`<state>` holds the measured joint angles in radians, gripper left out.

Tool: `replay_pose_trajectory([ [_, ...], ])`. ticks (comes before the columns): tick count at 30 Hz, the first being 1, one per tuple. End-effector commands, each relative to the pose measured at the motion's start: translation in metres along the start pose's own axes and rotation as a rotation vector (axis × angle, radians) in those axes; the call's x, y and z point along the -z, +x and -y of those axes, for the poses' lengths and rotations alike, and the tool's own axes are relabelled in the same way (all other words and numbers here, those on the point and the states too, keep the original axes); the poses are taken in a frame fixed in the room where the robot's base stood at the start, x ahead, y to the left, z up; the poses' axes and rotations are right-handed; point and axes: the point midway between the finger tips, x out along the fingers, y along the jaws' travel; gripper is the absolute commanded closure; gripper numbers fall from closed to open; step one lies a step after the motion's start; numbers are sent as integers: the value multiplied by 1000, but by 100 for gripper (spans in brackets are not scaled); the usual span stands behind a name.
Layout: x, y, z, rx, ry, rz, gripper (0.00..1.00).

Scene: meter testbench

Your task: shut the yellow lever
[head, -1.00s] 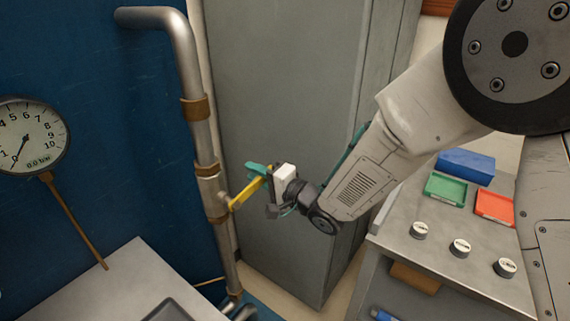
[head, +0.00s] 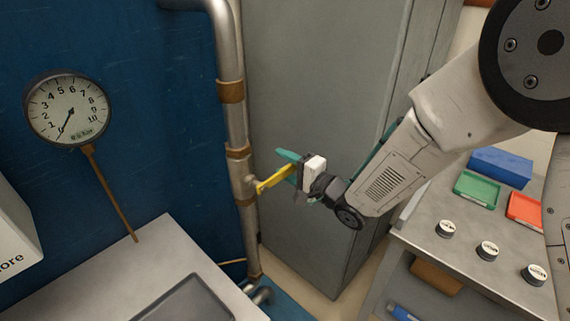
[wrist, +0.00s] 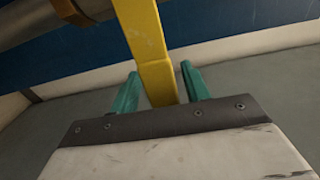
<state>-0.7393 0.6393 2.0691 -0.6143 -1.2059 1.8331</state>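The yellow lever (head: 273,181) sticks out to the right from a valve on the vertical metal pipe (head: 236,130), tilted slightly upward in the head view. It also runs down the middle of the wrist view (wrist: 150,50). My gripper (head: 289,170) is at the lever's outer end. In the wrist view my gripper (wrist: 159,90) has its two teal fingers on either side of the lever, with narrow gaps showing, so it looks open around it. The pressure gauge (head: 68,108) at left has its needle at the low end, near 0.
A grey cabinet (head: 320,90) stands behind my gripper. A bench (head: 400,225) at right holds a blue box (head: 500,167), a green tray (head: 476,188), a red tray (head: 525,207) and several round white-topped pieces. A grey table (head: 160,255) is at lower left.

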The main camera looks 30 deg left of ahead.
Motion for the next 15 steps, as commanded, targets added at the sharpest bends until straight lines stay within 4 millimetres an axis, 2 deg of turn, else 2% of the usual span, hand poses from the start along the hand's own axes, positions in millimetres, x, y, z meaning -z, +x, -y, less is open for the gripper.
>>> replay_pose_trajectory([
  [8, 0, -3, 1, 2, -2, 0, 54],
  [11, 1, -13, 1, 1, -1, -1, 54],
  [15, 1, -38, 1, 1, -2, -2, 54],
])
